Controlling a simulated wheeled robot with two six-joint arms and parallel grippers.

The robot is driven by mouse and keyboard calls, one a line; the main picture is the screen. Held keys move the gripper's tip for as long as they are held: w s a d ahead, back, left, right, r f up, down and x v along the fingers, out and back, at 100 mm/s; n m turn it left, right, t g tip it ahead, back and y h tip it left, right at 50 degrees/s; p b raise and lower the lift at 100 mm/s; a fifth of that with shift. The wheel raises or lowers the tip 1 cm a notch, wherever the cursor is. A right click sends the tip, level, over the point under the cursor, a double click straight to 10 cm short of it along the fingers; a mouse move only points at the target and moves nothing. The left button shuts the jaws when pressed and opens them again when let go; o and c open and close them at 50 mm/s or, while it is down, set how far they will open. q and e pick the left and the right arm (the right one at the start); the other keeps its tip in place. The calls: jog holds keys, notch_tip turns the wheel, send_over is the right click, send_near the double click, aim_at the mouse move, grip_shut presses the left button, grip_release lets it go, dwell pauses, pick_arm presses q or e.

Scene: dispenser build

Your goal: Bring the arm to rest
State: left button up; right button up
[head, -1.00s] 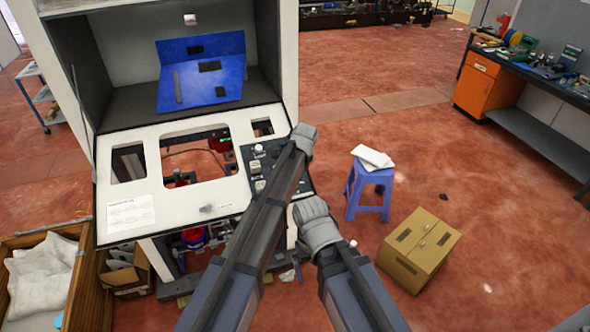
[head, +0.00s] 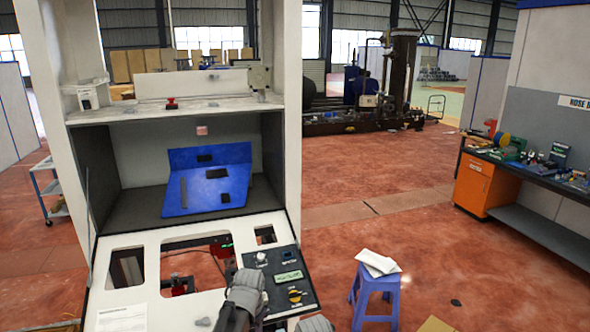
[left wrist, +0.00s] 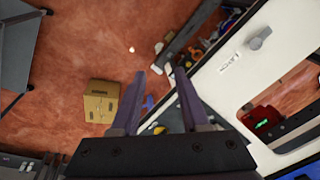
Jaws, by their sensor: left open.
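My left gripper (left wrist: 161,78) shows in the left wrist view with its two dark fingers spread apart. Nothing is between them, and the floor lies beyond. The white panel of the dispenser cabinet (left wrist: 222,85) is beside it on the right. In the head view the cabinet (head: 210,240) stands at left centre, with a grey arm joint of mine in front of its control panel (head: 290,275). A second grey joint of mine shows at the bottom edge. No gripper fingers can be made out in the head view, and my right gripper is not seen.
A blue bent plate (head: 215,190) sits inside the cabinet. A blue stool (head: 375,290) with white sheets on it stands to the right. A cardboard box (left wrist: 101,102) lies on the floor. A workbench (head: 487,187) is at far right. Open floor lies between.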

pick_arm(q)
jog(key=s+a+n+g, duration=0.1)
jog(key=s+a+n, duration=0.35)
jog(key=s, duration=0.75)
jog(key=s+d+f+m+b, duration=0.1)
jog(key=s+d+f+b, duration=0.1)
jog(key=f+b, duration=0.6)
jog(key=s+d+f+b, duration=0.2)
jog(key=d+f+b, duration=0.3)
jog(key=f+b, duration=0.3)
jog(key=s+d+f+m+g+b, duration=0.1)
jog(key=d+f+b, duration=0.3)
jog(key=f+b, duration=0.4)
jog(key=shift+s+m, duration=0.35)
jog(key=shift+s, duration=0.3)
jog(key=shift+f, duration=0.1)
